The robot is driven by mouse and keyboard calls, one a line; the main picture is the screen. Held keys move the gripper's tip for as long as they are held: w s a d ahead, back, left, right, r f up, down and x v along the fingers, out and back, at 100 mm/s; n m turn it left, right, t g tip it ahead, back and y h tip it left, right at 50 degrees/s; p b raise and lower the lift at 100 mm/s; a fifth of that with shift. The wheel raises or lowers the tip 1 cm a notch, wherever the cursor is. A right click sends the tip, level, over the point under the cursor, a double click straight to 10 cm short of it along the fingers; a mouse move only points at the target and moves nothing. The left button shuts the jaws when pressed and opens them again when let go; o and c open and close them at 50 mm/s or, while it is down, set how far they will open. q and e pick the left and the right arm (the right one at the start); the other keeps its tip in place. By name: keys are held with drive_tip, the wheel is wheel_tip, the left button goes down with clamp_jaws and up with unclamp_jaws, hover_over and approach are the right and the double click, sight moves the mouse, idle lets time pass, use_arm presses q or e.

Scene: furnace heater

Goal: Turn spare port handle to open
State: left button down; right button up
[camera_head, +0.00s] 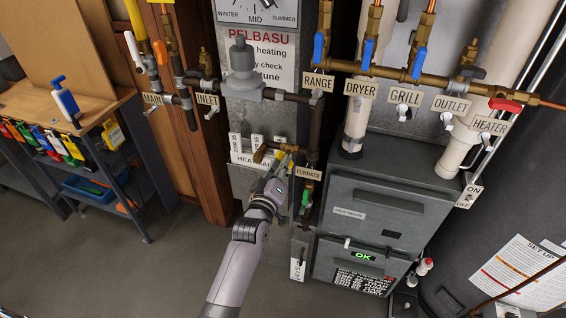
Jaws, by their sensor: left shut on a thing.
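My left gripper (281,164) reaches up from the bottom centre to the pipework left of the grey furnace. It is shut on a small handle beside a short brass stub (262,153), which I take for the spare port. A yellow piece (289,148) shows at the fingertips. The fingers hide most of the handle, so its exact angle cannot be told. No label reading spare port can be read. My right gripper is not in view.
The FURNACE tag (308,173) and a green handle (307,193) sit close right of the gripper. The grey furnace (388,190) stands to the right. Blue and red valve handles line the brass manifold (390,74) above. A tool shelf (88,122) stands left; the floor between is clear.

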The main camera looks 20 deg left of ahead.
use_arm(q)
drive_tip(key=shift+n, duration=2.3)
drive_tip(key=n, duration=0.3)
drive_tip(key=shift+n, duration=0.3)
drive_tip(key=c, duration=2.1)
unclamp_jaws()
drive_tip(key=shift+n, duration=0.4)
drive_tip(key=o, duration=0.6)
drive_tip(key=shift+s+p, duration=0.1)
drive_tip(key=shift+p, duration=0.2)
